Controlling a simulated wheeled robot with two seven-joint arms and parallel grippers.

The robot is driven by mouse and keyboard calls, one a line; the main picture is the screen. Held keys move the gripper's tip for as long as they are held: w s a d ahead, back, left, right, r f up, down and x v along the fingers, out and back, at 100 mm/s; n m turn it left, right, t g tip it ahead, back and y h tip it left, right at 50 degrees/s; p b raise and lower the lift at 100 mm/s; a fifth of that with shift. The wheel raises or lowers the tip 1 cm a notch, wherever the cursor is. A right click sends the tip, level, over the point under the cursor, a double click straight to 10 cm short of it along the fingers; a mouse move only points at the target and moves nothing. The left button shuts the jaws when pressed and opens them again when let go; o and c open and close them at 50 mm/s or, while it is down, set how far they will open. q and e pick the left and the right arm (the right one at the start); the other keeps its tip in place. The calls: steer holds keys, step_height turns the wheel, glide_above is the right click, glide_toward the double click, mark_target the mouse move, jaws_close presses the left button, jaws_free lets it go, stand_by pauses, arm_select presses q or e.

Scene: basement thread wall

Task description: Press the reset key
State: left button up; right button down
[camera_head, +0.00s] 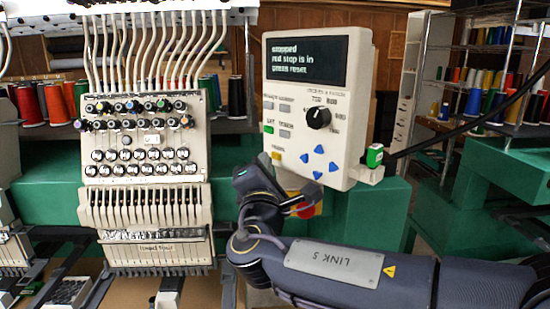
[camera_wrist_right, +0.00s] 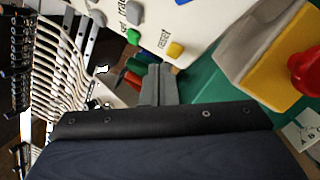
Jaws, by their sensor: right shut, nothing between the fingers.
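My right gripper (camera_head: 258,180) is below and left of that key. Its fingers (camera_wrist_right: 158,70) are shut and empty, with the tips appearing close to the key; I cannot tell the gap. My left gripper is not in view.
A red stop button (camera_wrist_right: 305,70) on a yellow box is right of my fingers, partly hidden behind my wrist in the head view (camera_head: 308,211). A green key (camera_wrist_right: 133,37) and grey key (camera_wrist_right: 135,13) are near. The embroidery head (camera_head: 145,150) stands left.

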steer(key=shift+w+d, duration=0.2)
steer(key=shift+d, duration=0.1)
steer(key=shift+w+d+b, duration=0.3)
steer(key=shift+d+b, duration=0.05)
steer(key=shift+b, duration=0.1)
stand_by(0.8)
steer(key=shift+s+a, duration=0.1)
steer(key=shift+s+a+b, duration=0.35)
steer(key=shift+s+a, duration=0.15)
steer(key=shift+a, duration=0.1)
steer(key=s+a+b, duration=0.1)
steer(key=s+a, duration=0.2)
steer(key=shift+s+a, duration=0.1)
steer(key=shift+a, duration=0.3)
stand_by(0.5)
